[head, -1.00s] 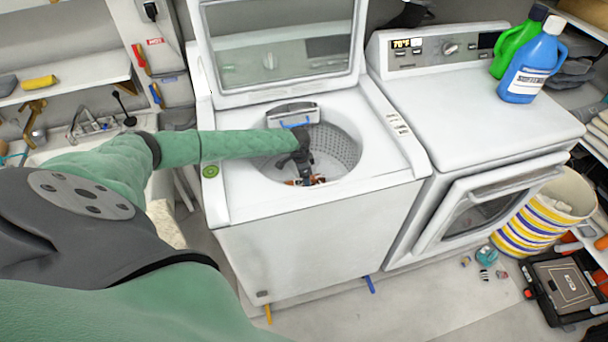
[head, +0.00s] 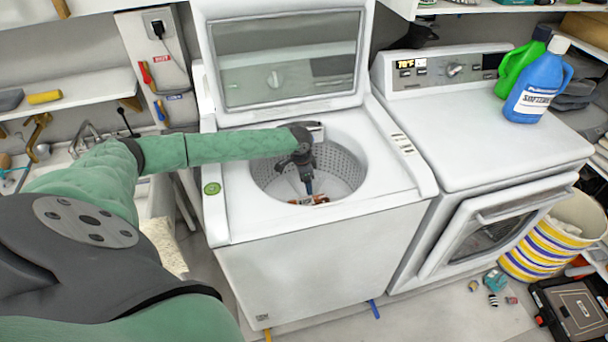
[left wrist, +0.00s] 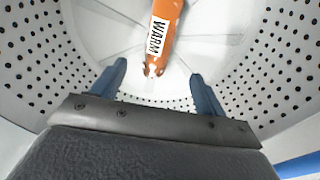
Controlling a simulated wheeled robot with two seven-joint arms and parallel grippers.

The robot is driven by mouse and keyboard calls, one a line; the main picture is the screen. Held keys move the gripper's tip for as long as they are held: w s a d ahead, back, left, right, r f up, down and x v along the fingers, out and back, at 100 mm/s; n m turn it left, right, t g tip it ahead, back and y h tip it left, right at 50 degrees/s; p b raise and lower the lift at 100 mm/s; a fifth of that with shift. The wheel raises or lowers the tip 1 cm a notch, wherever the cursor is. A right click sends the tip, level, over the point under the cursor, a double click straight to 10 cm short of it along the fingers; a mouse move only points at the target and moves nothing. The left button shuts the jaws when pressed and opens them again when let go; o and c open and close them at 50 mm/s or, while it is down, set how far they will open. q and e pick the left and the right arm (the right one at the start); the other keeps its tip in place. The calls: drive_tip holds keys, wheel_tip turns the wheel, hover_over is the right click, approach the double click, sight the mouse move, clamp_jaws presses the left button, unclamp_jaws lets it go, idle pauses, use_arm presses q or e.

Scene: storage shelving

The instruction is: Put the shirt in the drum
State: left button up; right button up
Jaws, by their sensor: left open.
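The drum (head: 345,165) is the round, perforated metal tub of the open top-loading washer. My left gripper (head: 308,188) points down into it with its fingers apart. In the left wrist view the two blue fingers (left wrist: 160,85) are spread, with nothing between their tips. An orange object with a white "WARM" label (left wrist: 162,35) lies in the drum beyond the fingertips. It also shows as a small orange patch (head: 318,200) in the head view. I cannot make out a shirt in either view. My right gripper is not in view.
The washer lid (head: 285,60) stands open behind the drum. A dryer (head: 480,130) on the right carries a blue bottle (head: 533,85) and a green one (head: 512,70). A striped basket (head: 530,255) and small items are on the floor at right.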

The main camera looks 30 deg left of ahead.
use_arm(q)
drive_tip(key=shift+s+a+r+b, duration=0.15)
drive_tip(key=shift+r+b, duration=0.2)
drive_tip(key=shift+r, duration=0.9)
drive_tip(key=shift+s+a+r+b, duration=0.1)
drive_tip(key=shift+r+b, duration=0.25)
drive_tip(key=shift+r, duration=0.85)
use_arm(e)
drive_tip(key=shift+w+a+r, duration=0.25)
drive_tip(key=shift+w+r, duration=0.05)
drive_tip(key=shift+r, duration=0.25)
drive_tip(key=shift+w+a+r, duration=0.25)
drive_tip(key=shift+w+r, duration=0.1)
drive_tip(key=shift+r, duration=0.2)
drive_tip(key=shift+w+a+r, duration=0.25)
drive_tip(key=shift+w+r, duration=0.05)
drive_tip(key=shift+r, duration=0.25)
use_arm(q)
drive_tip(key=shift+d, duration=0.15)
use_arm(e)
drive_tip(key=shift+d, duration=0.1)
